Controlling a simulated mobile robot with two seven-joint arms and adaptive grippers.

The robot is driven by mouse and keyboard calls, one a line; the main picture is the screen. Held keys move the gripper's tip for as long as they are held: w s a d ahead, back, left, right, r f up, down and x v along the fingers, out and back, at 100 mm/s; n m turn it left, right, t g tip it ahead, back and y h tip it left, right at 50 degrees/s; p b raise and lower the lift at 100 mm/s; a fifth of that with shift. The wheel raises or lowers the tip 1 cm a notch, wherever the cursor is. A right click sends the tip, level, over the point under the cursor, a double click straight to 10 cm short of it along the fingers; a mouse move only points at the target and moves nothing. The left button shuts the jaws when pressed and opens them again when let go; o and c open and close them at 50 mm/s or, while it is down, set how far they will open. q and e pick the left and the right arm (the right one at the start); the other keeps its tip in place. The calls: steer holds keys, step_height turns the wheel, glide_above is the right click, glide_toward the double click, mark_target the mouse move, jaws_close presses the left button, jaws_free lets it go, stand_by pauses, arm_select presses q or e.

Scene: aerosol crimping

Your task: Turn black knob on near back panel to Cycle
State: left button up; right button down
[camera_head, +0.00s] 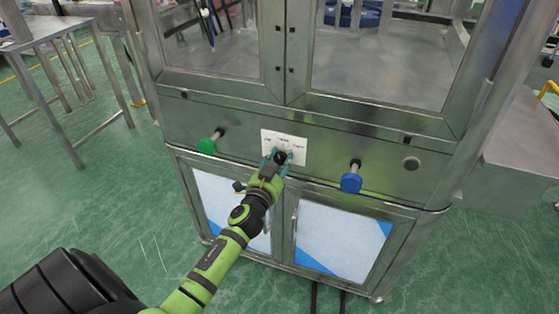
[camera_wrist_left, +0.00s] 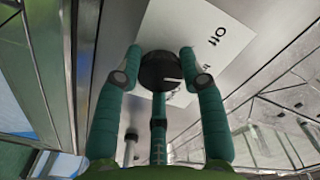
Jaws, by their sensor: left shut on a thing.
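The black knob (camera_head: 281,157) sits on a white label plate (camera_head: 298,148) in the middle of the metal panel. My left gripper (camera_head: 279,160) reaches it from the front. A short white mark shows on the knob's face. The plate (camera_wrist_left: 200,40) reads "Off" there, with a second word partly cut off. The lettering is too small to read in the head view. My right gripper is not in view.
A green knob (camera_head: 207,146) juts out left of the plate, and a blue knob (camera_head: 351,180) juts out to the right. Glazed doors are above and cabinet doors below. A metal table (camera_head: 50,35) stands at the upper left.

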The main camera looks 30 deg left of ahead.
arm_select(q)
steer(key=m, duration=0.6)
steer(key=shift+s+a+f+m, duration=0.1)
steer(key=shift+a+f+m, duration=0.05)
steer(key=shift+f+m, duration=0.15)
steer(key=m, duration=0.6)
steer(key=shift+a+r+p, duration=0.1)
steer(key=shift+r+p, duration=0.1)
steer(key=shift+p, duration=0.1)
steer(key=shift+r, duration=0.1)
steer(key=o, duration=1.2)
steer(key=shift+c, duration=0.2)
steer(key=v, duration=1.2)
